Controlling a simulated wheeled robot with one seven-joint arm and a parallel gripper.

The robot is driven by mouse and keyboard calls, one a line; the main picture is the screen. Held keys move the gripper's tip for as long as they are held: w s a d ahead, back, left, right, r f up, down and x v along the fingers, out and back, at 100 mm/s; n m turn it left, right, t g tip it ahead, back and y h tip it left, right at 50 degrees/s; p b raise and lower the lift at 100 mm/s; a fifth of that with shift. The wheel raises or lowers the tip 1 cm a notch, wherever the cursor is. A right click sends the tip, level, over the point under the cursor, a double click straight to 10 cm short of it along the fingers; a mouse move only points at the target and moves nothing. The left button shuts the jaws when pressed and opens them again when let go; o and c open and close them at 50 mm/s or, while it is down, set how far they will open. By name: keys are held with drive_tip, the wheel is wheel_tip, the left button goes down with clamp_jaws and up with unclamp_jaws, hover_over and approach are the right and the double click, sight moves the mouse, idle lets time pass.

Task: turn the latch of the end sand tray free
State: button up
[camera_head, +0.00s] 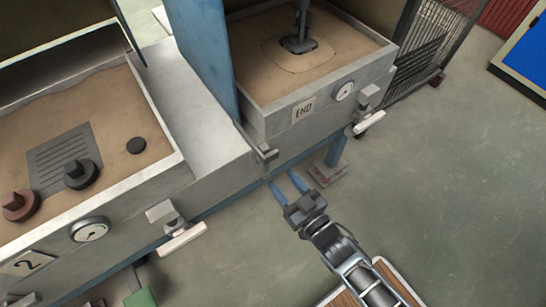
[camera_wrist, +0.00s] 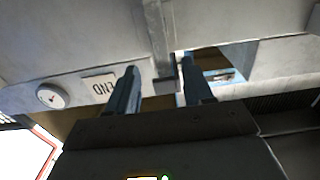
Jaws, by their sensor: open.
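The end sand tray (camera_head: 283,117) is a grey metal box of sand marked END, at the upper middle of the head view. In the wrist view its END plate (camera_wrist: 100,83) shows upside down. A small grey piece that looks like the latch (camera_head: 266,154) sticks out at its front left corner. It also shows in the wrist view (camera_wrist: 164,86), between and beyond the fingers. My gripper (camera_head: 287,184) is open and empty, just below and in front of that piece, with its blue fingers pointing towards the tray. I see no contact.
A white handle (camera_head: 369,123) juts from the tray's front right. Tray 2 (camera_head: 108,200) stands at the left, with its own white handle (camera_head: 182,240). A blue post (camera_head: 205,55) rises between the trays. Open floor (camera_head: 455,190) lies to the right.

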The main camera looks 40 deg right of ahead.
drive_tip(key=w, duration=0.8)
drive_tip(key=shift+c, duration=0.3)
clamp_jaws()
